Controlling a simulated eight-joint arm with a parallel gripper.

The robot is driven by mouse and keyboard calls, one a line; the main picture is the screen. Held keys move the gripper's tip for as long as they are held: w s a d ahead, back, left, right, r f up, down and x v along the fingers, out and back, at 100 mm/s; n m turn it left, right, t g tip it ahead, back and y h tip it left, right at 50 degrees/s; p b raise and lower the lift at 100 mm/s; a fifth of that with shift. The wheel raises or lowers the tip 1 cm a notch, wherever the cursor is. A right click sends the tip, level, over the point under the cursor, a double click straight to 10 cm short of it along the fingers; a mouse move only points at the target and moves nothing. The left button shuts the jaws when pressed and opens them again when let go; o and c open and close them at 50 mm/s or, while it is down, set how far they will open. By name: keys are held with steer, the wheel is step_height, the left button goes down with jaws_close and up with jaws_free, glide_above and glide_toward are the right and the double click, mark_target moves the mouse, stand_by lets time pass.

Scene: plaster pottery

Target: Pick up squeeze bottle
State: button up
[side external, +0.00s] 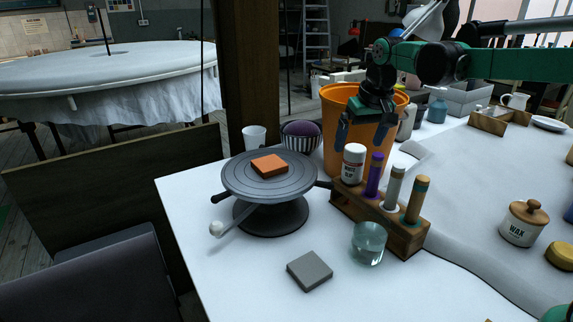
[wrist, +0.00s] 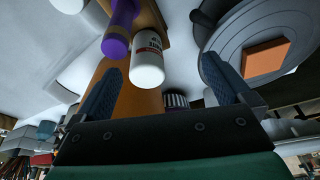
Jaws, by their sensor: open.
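A white bottle (side external: 353,166) with a red-lettered label stands upright at the left end of a wooden rack (side external: 408,236). It also shows in the wrist view (wrist: 147,62). I cannot tell for certain that it is the squeeze bottle; a blue-grey bottle (side external: 437,109) stands farther back. My gripper (side external: 361,138) is open and points down, close above and behind the white bottle, in front of the orange bucket. In the wrist view the white bottle appears between my two fingers (wrist: 164,70), nearer the left one. I see no contact.
The orange bucket (side external: 333,105) is close behind. A turntable (side external: 235,180) bearing an orange block (side external: 269,166) is left. A glass jar (side external: 368,244) and grey slab (side external: 309,271) lie in front.

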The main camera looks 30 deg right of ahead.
mark_target(353, 161)
steer(key=shift+m+g, duration=0.4)
steer(key=shift+g, duration=0.2)
steer(key=w+d+f, duration=0.2)
steer(key=w, duration=0.1)
steer(key=shift+d, duration=0.4)
steer(key=shift+w+d+f, duration=0.2)
steer(key=shift+d+f, duration=0.05)
steer(key=shift+f, duration=0.15)
steer(key=shift+w+d+f, duration=0.1)
steer(key=shift+w+f, duration=0.1)
steer(key=shift+f, duration=1.15)
steer(key=shift+w+f, duration=0.15)
steer(key=shift+f, duration=1.15)
steer(key=c, duration=0.8)
